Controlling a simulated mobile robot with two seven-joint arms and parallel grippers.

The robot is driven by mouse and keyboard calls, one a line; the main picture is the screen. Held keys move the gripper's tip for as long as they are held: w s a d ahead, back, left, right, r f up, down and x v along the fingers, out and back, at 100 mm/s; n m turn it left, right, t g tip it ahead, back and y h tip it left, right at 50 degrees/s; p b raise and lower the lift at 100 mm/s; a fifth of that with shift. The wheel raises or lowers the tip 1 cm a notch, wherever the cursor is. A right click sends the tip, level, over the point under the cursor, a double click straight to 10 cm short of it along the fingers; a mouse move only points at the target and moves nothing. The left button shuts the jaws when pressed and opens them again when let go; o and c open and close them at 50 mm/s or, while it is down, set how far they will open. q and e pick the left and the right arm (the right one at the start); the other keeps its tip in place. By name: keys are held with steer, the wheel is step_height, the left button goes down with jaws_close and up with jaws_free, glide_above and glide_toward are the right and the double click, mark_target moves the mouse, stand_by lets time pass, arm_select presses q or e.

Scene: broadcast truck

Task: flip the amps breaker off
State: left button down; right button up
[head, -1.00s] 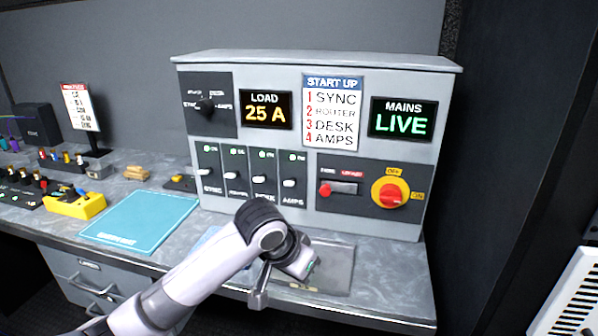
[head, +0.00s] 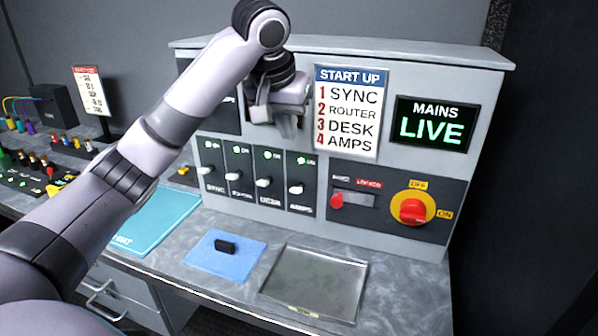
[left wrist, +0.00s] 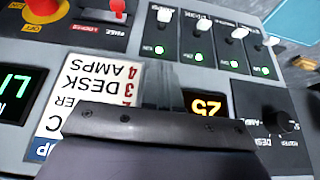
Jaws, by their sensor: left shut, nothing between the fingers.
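The amps breaker (head: 297,189) is the rightmost of the row of breakers on the grey panel; its white lever and lit green lamp show. In the upside-down left wrist view the amps breaker (left wrist: 164,17) is the leftmost of the row. My left gripper (head: 287,128) is shut and empty, above the breaker row in front of the load display, which it hides in the head view. In the left wrist view its fingers (left wrist: 163,85) lie between the START UP sign and the load display (left wrist: 207,104), apart from the amps lever. My right gripper is not in view.
The sync, router and desk breakers (head: 266,180) stand left of amps, green lamps lit. Right of it are a red-handled switch (head: 340,200) and a red rotary knob (head: 413,211). The mains display (head: 431,124) reads LIVE. A blue cloth (head: 207,262) and metal tray (head: 315,283) lie below.

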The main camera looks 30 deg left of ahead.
arm_select(q)
steer(key=shift+a+r, duration=0.1)
steer(key=shift+r, duration=0.1)
glide_above(294, 189)
steer(key=w, duration=0.1)
step_height(294, 189, down, 10)
steer(key=shift+a+r, duration=0.1)
steer(key=shift+r, duration=0.15)
steer(key=shift+s+f, duration=0.25)
steer(key=shift+f, duration=0.25)
steer(key=shift+s+f, duration=0.2)
steer(key=shift+f, duration=0.3)
steer(key=shift+s+d+f, duration=0.2)
steer(key=shift+f, duration=0.45)
steer(key=shift+f, duration=0.1)
